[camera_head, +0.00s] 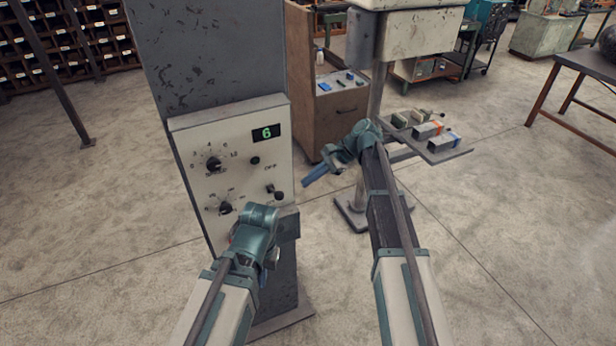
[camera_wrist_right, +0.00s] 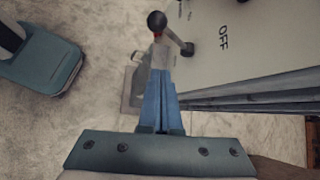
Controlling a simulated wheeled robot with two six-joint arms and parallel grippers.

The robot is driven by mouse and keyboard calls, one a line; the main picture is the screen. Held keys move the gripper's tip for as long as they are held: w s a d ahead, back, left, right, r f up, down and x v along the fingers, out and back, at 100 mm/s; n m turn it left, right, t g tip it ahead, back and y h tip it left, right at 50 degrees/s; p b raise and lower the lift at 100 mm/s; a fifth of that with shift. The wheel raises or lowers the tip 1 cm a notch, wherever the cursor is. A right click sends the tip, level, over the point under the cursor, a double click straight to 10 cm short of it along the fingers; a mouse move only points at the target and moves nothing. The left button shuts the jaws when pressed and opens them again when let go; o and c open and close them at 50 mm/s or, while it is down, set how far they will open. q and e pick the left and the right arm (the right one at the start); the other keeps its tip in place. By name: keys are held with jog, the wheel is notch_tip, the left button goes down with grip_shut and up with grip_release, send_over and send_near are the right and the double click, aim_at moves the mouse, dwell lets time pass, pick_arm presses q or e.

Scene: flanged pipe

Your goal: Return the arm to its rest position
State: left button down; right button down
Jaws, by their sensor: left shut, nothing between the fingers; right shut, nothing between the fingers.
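My right gripper (camera_head: 307,183) has blue fingers and points left toward the control panel (camera_head: 237,130) in the head view. It is shut and empty. In the right wrist view its fingers (camera_wrist_right: 158,72) are together, and a lever switch with a black knob (camera_wrist_right: 157,20) shows just beyond them, by the OFF label. I cannot tell whether they touch. My left gripper (camera_head: 284,228) is low in front of the panel; its fingers are mostly hidden by its teal wrist. The panel has two dials, a green 6 display (camera_head: 266,132) and a lever switch (camera_head: 276,191).
The panel is fixed to a grey column (camera_head: 205,50). A small tray (camera_head: 440,150) with several blocks stands right of my right arm. A wooden cabinet (camera_head: 340,115) and a pedestal machine (camera_head: 410,35) stand behind. Floor is open at left and lower right.

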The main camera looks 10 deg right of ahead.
jog(key=s+a+f+n+h+b, duration=0.2)
jog(key=s+f+n+h+b, duration=0.3)
jog(key=s+f+n+b, duration=0.3)
jog(key=s+a+f+n+h+b, duration=0.1)
jog(key=s+f+n+h+b, duration=0.4)
jog(key=s+f, duration=1.2)
jog(key=s+n+b, duration=0.2)
jog(key=n+b, duration=0.1)
jog(key=b, duration=0.3)
jog(key=shift+s+a+f+n+g, duration=0.25)
jog(key=shift+a+f+n+g, duration=0.05)
jog(key=shift+a+n, duration=0.1)
